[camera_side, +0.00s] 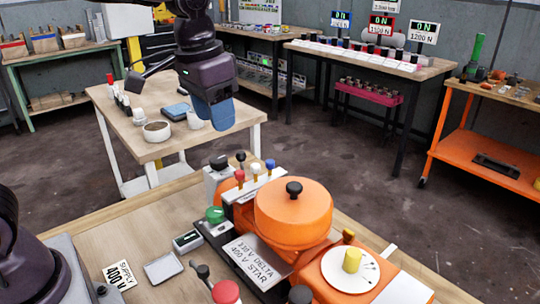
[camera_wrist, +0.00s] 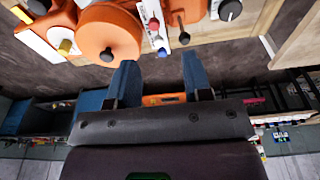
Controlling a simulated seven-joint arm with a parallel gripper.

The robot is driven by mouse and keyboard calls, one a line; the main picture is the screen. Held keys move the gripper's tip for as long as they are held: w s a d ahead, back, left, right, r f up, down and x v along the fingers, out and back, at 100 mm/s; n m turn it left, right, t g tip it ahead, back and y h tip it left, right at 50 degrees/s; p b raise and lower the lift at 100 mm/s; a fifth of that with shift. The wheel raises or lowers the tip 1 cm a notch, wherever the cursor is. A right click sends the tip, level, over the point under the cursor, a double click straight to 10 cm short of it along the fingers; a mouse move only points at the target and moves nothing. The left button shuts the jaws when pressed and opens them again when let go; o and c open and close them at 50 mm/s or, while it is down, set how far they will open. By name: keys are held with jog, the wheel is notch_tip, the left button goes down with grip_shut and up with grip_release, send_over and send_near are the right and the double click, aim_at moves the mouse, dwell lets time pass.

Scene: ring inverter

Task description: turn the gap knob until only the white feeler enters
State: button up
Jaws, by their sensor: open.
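A yellow knob (camera_side: 352,259) stands on a white round dial (camera_side: 340,277) with small dark marks, at the right of an orange machine (camera_side: 296,214). It also shows in the wrist view (camera_wrist: 65,47). I cannot read a label naming it the gap knob. Three feeler-like pieces with red (camera_side: 240,175), white (camera_side: 255,168) and blue (camera_side: 270,163) tops stand in a pale rack left of the drum, apart from my gripper. My gripper (camera_side: 212,112) has blue fingers and hangs above and behind the machine. In the wrist view it (camera_wrist: 160,82) is open and empty.
A black knob (camera_side: 293,188) tops the drum. A wooden table (camera_side: 150,130) with cups stands behind. The air around my gripper looks clear.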

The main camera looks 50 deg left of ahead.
jog(key=g, duration=0.2)
send_over(270, 161)
jog(key=s, duration=0.1)
jog(key=f, duration=0.1)
jog(key=shift+w+r, duration=0.5)
jog(key=shift+r, duration=0.25)
notch_tip(270, 161, down, 12)
jog(key=shift+f, duration=0.1)
